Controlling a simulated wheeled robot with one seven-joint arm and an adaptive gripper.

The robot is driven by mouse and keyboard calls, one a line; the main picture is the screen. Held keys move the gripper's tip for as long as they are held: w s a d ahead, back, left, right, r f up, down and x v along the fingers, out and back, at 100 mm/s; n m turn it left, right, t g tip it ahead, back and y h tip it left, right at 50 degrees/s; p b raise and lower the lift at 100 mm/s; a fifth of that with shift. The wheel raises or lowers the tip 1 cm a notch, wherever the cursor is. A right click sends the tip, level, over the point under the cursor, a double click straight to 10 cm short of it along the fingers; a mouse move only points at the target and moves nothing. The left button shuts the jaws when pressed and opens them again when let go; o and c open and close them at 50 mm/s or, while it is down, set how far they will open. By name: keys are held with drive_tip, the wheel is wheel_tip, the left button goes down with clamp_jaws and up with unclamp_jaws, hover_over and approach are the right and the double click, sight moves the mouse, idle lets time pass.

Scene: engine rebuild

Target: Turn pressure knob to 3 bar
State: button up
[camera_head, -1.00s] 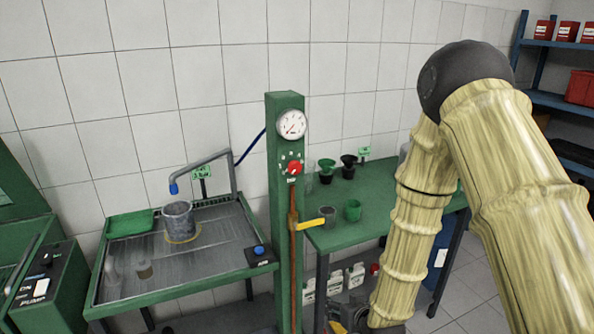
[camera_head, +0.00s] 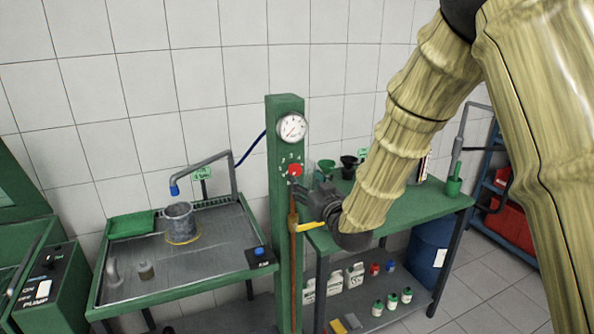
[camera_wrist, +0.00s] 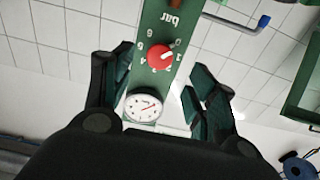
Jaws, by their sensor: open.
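The red pressure knob (camera_head: 295,170) sits on the green post (camera_head: 285,225), below a round white gauge (camera_head: 292,128). In the wrist view the knob (camera_wrist: 161,58) lies between the spread fingers, with a white pointer mark on it and numbers around it; the view is upside down. The gauge (camera_wrist: 142,106) shows below the knob there, with a dark needle. My gripper (camera_head: 304,196) is beside the post, just below and right of the knob. In the wrist view my gripper (camera_wrist: 160,85) is open and empty, its fingers apart from the knob.
A yellow lever (camera_head: 308,226) sticks out of the post just under my gripper. A metal wash tray (camera_head: 130,275) with a grey pot (camera_head: 179,222) stands left. A green table (camera_head: 420,205) with funnels stands right, bottles on its lower shelf.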

sight(296, 172)
drive_tip(key=p+x, duration=0.2)
drive_tip(key=x, duration=0.5)
drive_tip(key=shift+w+a, duration=0.15)
drive_tip(key=shift+w, duration=0.25)
drive_tip(key=c, duration=1)
